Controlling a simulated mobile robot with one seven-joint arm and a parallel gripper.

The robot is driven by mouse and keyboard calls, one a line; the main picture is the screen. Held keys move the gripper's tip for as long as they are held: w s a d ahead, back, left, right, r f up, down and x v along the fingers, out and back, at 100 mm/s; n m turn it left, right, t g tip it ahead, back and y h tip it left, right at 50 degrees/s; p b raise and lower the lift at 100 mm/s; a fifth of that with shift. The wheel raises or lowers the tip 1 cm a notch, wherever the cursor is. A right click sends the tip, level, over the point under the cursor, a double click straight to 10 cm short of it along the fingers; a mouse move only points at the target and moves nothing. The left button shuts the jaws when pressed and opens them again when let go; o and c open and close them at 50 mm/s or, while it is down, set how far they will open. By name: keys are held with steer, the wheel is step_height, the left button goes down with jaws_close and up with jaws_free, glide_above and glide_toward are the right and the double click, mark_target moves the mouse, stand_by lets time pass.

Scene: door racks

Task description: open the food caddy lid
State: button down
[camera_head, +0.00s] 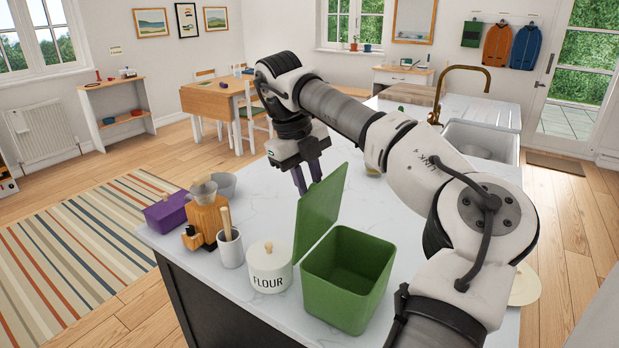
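The food caddy (345,300) is a green square bin on the white countertop, in the middle of the head view. Its green lid (322,212) stands raised along the bin's left side, roughly upright and leaning a little, so the dark inside of the bin shows. My gripper (308,186) points down just behind the lid's top edge, near its upper left corner. Its two dark fingers show a gap between them with nothing seen in it. Whether a fingertip touches the lid is hard to tell.
A white flour jar (269,271) stands close left of the lid. A utensil pot (231,249), a wooden grinder (207,218) and a purple box (166,212) stand farther left. A sink (480,142) with a brass tap (458,84) lies at the back right.

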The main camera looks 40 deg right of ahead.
steer(key=shift+a+f, duration=0.25)
steer(key=shift+f, duration=0.2)
steer(key=c, duration=1.5)
jaws_free()
steer(key=shift+o, duration=1.3)
steer(key=shift+a+r, duration=0.1)
steer(key=shift+a, duration=0.1)
steer(key=shift+d+r, duration=0.1)
steer(key=shift+d+r, duration=0.1)
steer(key=p+v, duration=0.2)
steer(key=v, duration=0.5)
steer(key=shift+p, duration=0.3)
steer(key=shift+r, duration=0.15)
